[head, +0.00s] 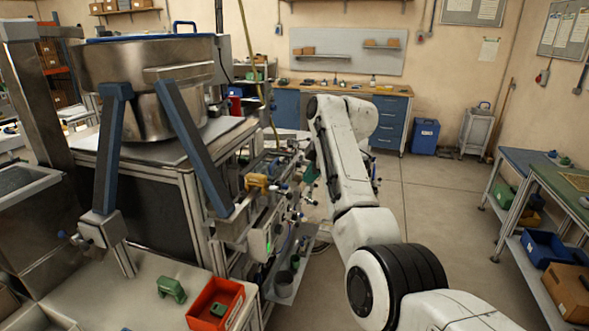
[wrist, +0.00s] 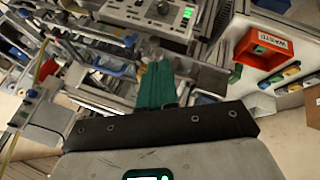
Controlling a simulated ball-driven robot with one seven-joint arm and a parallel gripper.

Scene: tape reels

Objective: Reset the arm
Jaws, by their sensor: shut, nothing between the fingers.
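My white arm reaches up and forward in the right middle of the head view, bent at its far end. My gripper (wrist: 157,68) shows in the wrist view as two green fingers close together, with nothing between them. The fingers point toward a machine frame (wrist: 100,75) crowded with rails, knobs and fittings, and look apart from it. In the head view the gripper is mostly hidden behind my arm. I cannot make out any tape reel clearly.
The machine's fittings stand close to the left of my arm, below a large steel pot (head: 145,85). A red bin (head: 215,303) sits on the front-left bench; its WASTE label shows in the wrist view (wrist: 278,45). A green-topped table (head: 560,190) stands right. The floor between is clear.

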